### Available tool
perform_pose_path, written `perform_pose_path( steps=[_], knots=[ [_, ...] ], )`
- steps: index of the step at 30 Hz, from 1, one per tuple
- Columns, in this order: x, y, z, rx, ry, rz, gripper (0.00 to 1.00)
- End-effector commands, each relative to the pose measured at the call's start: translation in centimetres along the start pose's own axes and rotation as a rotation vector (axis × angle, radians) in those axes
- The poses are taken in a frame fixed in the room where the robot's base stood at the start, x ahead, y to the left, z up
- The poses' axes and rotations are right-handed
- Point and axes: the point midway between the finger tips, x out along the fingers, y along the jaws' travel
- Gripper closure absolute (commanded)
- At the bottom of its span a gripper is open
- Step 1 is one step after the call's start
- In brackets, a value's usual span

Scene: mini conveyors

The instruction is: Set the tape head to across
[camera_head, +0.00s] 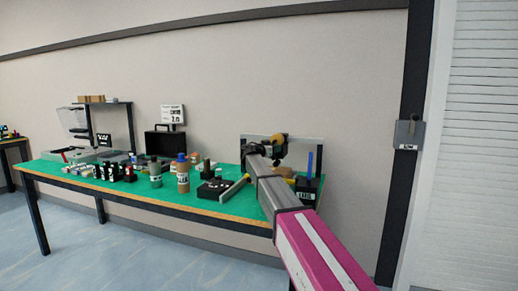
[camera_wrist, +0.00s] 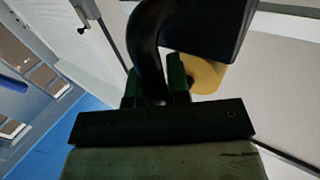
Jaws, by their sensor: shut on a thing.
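The tape head, a black block (camera_wrist: 208,28) with a curved black handle (camera_wrist: 143,38) and a yellow tape roll (camera_wrist: 203,73), fills the upper part of the wrist view. My gripper (camera_wrist: 156,88) has its two dark green fingers shut on the handle, one on each side. In the head view the orange-yellow tape roll (camera_head: 278,140) shows at the far right end of the green bench, by a grey rail (camera_head: 308,146). My arm covers much of the head's lower part there. I cannot tell from these views which way the tape head is set.
The green bench (camera_head: 130,190) holds several bottles, including a brown one with a blue cap (camera_head: 182,178), and a black box (camera_head: 213,190). A black bin with a blue upright (camera_head: 308,187) stands right of my arm. A wall lies close behind the bench.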

Motion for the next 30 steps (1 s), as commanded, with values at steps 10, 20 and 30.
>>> perform_pose_path(
  steps=[10,20,30],
  knots=[
    [4.4,7.1,0.1,0.000,-0.002,0.003,1.00],
    [5.7,8.8,0.1,0.000,-0.002,0.002,1.00],
    [5.7,8.8,0.1,0.000,-0.003,0.002,0.77]
  ],
)
